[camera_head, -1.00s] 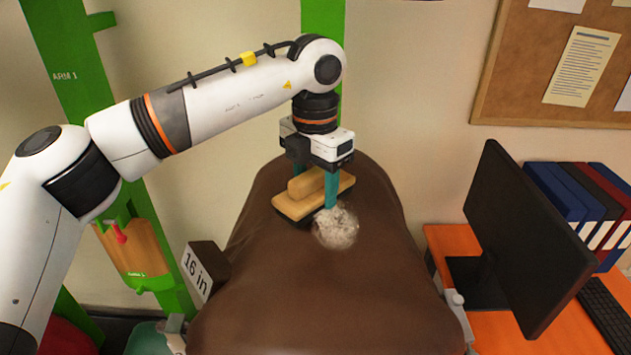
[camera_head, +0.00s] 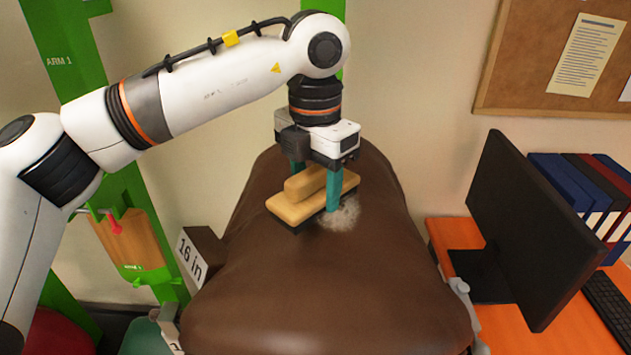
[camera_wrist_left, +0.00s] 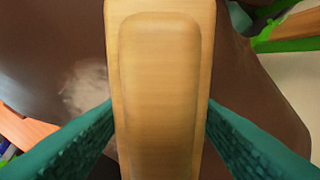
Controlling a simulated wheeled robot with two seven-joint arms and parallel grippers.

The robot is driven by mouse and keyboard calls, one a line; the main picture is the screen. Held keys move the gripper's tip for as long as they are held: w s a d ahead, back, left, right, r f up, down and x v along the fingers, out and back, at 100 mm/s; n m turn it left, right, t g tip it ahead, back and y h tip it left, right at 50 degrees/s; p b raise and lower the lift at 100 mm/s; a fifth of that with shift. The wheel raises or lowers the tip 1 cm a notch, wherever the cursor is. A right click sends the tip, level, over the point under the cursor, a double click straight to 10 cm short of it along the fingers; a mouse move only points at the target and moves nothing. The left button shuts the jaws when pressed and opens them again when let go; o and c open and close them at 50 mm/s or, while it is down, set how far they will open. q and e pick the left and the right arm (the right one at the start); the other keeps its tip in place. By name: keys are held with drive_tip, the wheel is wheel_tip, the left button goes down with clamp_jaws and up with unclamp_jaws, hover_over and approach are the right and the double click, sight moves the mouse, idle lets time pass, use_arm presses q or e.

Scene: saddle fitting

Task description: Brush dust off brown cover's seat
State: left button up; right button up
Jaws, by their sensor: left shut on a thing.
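The brown cover (camera_head: 320,275) fills the middle of the head view, with its seat facing up. A pale dust patch (camera_head: 343,214) lies on the seat; it also shows in the left wrist view (camera_wrist_left: 86,88), beside the brush. My left gripper (camera_head: 315,188) is shut on the wooden handle of a brush (camera_head: 300,203). The brush's dark underside is at the cover and partly over the dust; its exact contact is hidden. In the left wrist view the brush (camera_wrist_left: 160,80) lies between the teal fingers. My right gripper is not in view.
A black monitor (camera_head: 525,235) and a keyboard (camera_head: 608,310) stand on an orange desk (camera_head: 505,318) at the right, with several binders behind. Green posts (camera_head: 75,60) stand at the left.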

sight(315, 201)
use_arm(q)
drive_tip(key=shift+s+f+b, duration=0.25)
drive_tip(key=shift+s+b, duration=0.3)
drive_tip(key=shift+s, duration=0.3)
drive_tip(key=shift+s+r+b, duration=0.1)
drive_tip(key=shift+s+b, duration=0.25)
drive_tip(key=shift+s, duration=0.35)
drive_tip(key=shift+s+b, duration=0.5)
drive_tip(key=shift+s, duration=0.15)
drive_tip(key=shift+s+r+b, duration=0.1)
drive_tip(key=shift+s+b, duration=0.45)
drive_tip(key=shift+s, duration=0.8)
drive_tip(key=shift+f, duration=0.2)
drive_tip(key=shift+w+r, duration=0.2)
drive_tip(key=shift+w, duration=0.3)
drive_tip(key=shift+w+p, duration=0.45)
drive_tip(key=shift+w, duration=0.95)
drive_tip(key=shift+w+r+p, duration=0.1)
drive_tip(key=shift+w+p, duration=0.6)
drive_tip(key=shift+w, duration=1.3)
drive_tip(key=shift+w+p, duration=1)
drive_tip(key=shift+w, duration=0.2)
drive_tip(key=shift+w+p, duration=0.3)
drive_tip(key=shift+w, duration=0.3)
drive_tip(key=shift+f, duration=0.2)
